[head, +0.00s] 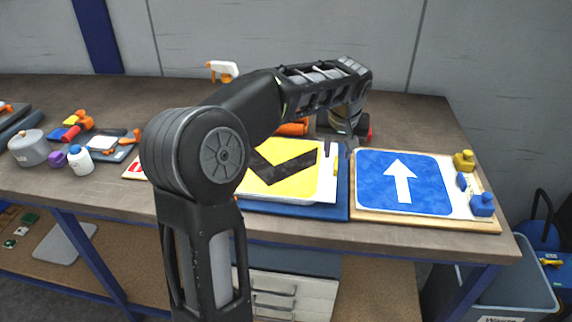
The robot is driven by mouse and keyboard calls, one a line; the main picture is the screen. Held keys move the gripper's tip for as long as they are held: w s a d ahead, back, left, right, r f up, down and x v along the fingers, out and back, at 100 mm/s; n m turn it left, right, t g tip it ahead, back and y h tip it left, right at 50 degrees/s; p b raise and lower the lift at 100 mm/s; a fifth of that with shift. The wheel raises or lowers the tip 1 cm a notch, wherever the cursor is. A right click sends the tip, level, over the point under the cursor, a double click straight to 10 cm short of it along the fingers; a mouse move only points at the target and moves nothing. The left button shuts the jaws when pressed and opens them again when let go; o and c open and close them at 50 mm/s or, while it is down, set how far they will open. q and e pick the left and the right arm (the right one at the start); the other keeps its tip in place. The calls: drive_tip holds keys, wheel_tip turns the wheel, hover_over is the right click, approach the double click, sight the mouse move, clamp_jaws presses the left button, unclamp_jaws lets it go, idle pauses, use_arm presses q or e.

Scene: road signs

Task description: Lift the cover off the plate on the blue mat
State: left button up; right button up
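A yellow sign face with a black chevron (262,176) lies on the blue mat (290,208) at the middle of the table. A white border shows along its right and front edges. I cannot tell the cover from the plate under it. My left arm crosses in front and hides the sign's left part. My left gripper (339,150) points down near the sign's right back corner, at the mat's right side. Its fingers are small and dark, and I cannot tell whether they are apart or touching anything. My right gripper is out of view.
A blue sign with a white arrow (405,184) lies on a wooden board at right, beside yellow and blue blocks (482,204). A pot (29,148), a white bottle (80,160) and small tools are at left. A spray bottle (222,71) stands behind. A grey bin (505,285) is below right.

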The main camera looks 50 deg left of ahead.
sight(336, 162)
use_arm(q)
drive_tip(key=shift+f, duration=0.15)
drive_tip(key=p+x, duration=0.1)
drive_tip(key=x, duration=0.4)
drive_tip(key=shift+w, duration=0.15)
drive_tip(key=shift+c, duration=0.4)
clamp_jaws()
idle(0.3)
idle(0.3)
